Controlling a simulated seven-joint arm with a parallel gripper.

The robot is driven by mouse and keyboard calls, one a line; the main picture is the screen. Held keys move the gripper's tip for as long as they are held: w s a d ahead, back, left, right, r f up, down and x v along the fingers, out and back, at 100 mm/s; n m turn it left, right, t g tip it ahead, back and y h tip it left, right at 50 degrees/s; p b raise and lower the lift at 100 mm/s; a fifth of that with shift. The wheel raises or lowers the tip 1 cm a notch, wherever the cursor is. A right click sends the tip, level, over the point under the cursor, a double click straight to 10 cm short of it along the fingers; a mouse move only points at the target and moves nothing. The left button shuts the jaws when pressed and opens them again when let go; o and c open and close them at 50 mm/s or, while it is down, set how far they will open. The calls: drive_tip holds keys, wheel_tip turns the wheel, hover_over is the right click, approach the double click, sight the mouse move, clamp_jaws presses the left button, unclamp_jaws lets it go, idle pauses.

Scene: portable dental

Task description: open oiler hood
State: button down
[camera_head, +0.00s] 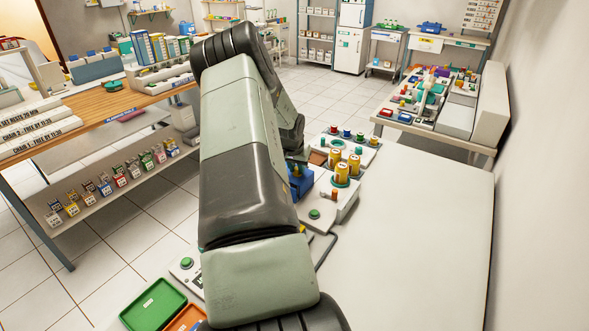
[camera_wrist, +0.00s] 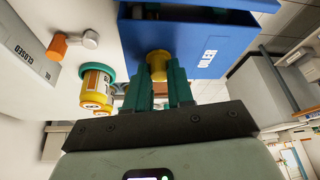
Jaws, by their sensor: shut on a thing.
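The blue hood (camera_wrist: 190,30) fills the upper middle of the wrist view and carries a small white label (camera_wrist: 208,58). A yellow knob (camera_wrist: 158,64) sticks out from its face. My gripper (camera_wrist: 158,75) has its teal fingers on either side of this knob and is shut on it. How far the hood stands open cannot be told. In the head view, part of the blue hood (camera_head: 300,183) shows just right of my arm, on a white unit. My arm hides most of it and the fingers there.
Yellow bottles (camera_head: 341,174) in green holders stand close right of the hood; one bottle (camera_wrist: 97,90) is left of my fingers in the wrist view. An orange-tipped lever (camera_wrist: 60,44) is beside a "CLOSED" marking. The white table (camera_head: 420,235) is clear to the right.

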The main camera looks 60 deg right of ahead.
drive_tip(key=d, duration=0.8)
drive_tip(key=c, duration=1)
unclamp_jaws()
drive_tip(key=shift+a+r, duration=0.1)
drive_tip(key=v, duration=1)
drive_tip(key=shift+a+r, duration=0.15)
drive_tip(key=shift+r, duration=0.15)
